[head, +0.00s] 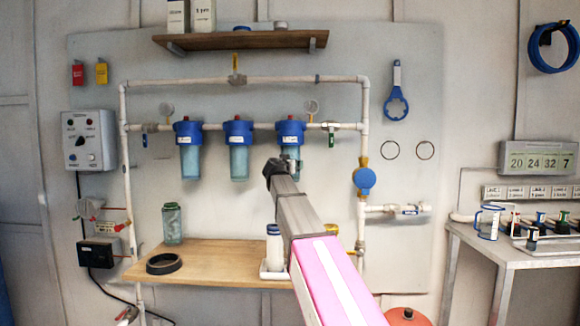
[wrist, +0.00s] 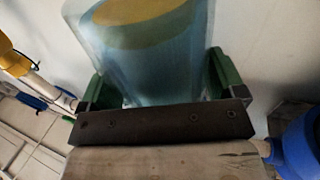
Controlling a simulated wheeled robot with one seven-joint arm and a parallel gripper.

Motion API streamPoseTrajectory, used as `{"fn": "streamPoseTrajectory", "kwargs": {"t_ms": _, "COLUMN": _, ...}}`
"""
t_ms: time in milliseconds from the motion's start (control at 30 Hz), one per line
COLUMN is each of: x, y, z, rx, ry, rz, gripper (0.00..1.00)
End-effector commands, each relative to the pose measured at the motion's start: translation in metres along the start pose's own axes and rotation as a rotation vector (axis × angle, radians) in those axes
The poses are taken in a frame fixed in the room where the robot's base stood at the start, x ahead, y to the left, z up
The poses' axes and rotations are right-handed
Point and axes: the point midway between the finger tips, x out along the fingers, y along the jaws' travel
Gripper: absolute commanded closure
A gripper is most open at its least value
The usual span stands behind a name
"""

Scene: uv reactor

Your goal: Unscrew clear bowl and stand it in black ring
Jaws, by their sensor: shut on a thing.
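Three blue filter heads with clear, bluish bowls hang from the pipe. The right clear bowl (head: 291,152) hangs under its blue head (head: 290,132), largely hidden behind my arm. In the wrist view, the clear bowl (wrist: 160,60) fills the space between the green fingers of my gripper (wrist: 160,88), with a yellowish round part showing inside. My gripper (head: 284,168) is shut on this bowl; whether its thread is still engaged cannot be told. The black ring (head: 164,264) lies empty on the wooden bench (head: 205,270), at its left front.
A greenish clear container (head: 172,224) stands on the bench behind the ring. A white cartridge with a blue cap (head: 273,245) stands farther right, beside my arm. The left bowl (head: 190,162) and middle bowl (head: 238,162) hang nearby. The bench middle is clear.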

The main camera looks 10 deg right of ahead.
Motion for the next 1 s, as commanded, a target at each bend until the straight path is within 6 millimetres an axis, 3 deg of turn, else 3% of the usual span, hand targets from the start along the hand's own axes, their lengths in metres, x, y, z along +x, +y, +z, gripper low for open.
{"fn": "streamPoseTrajectory", "kwargs": {"t_ms": 167, "x": 0.0004, "y": -0.0009, "z": 0.0000, "rx": -0.001, "ry": 0.000, "rz": 0.011, "gripper": 0.54}}
{"fn": "streamPoseTrajectory", "kwargs": {"t_ms": 500, "x": 0.0021, "y": -0.0041, "z": -0.0002, "rx": -0.002, "ry": -0.001, "rz": 0.270, "gripper": 0.54}}
{"fn": "streamPoseTrajectory", "kwargs": {"t_ms": 1000, "x": 0.0031, "y": -0.0058, "z": -0.0001, "rx": -0.002, "ry": -0.001, "rz": 0.370, "gripper": 0.54}}
